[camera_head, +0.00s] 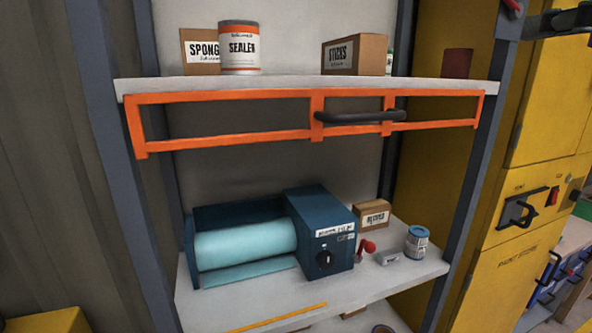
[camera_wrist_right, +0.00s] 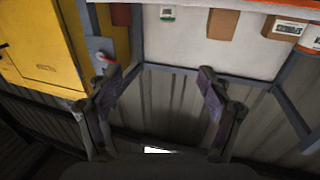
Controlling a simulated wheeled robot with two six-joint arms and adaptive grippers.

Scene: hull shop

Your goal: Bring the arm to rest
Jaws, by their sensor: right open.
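My right gripper (camera_wrist_right: 157,76) is open in the right wrist view, with its two fingers wide apart and nothing between them. Beyond it is a grey ribbed wall, clear of the fingers. In the head view a dark part of my right arm shows at the top right corner, in front of the yellow cabinet (camera_head: 540,90). It is apart from the shelf unit. My left gripper is in neither view.
An upper shelf (camera_head: 300,86) holds a sealer can (camera_head: 239,48), a sticks box (camera_head: 354,55) and a sponge box (camera_head: 200,52). An orange frame with a black handle (camera_head: 360,117) hangs below it. A blue machine (camera_head: 325,235) stands on the lower shelf (camera_head: 410,270).

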